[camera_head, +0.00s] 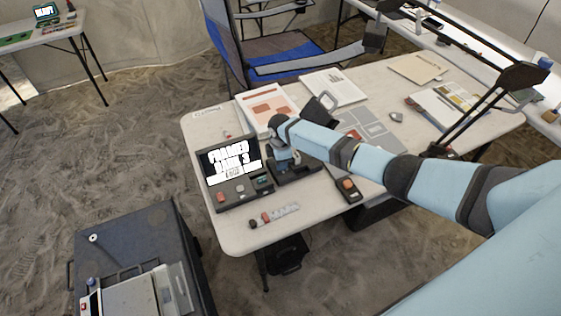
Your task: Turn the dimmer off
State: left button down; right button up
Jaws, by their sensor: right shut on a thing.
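My right gripper (287,160) reaches in from the right and points down over a dark box (300,173) on the white table (240,237). The box stands just right of the lit console and seems to be the dimmer. My right gripper is shut on a small part at the top of this box, likely its knob. The fingers and wrist hide most of that part, so its setting cannot be read. My left gripper is not in view.
The console (232,170) has a screen with white lettering, close left of my gripper. A handheld device (348,188) with an orange part and a small scale bar (285,211) lie in front. Papers (333,88) lie behind. A lamp arm (478,112) rises at right.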

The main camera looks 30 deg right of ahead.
jog(key=shift+w+n, duration=0.1)
jog(key=shift+n, duration=0.8)
jog(key=o, duration=0.9)
jog(key=shift+a, duration=0.1)
jog(key=shift+o, duration=0.2)
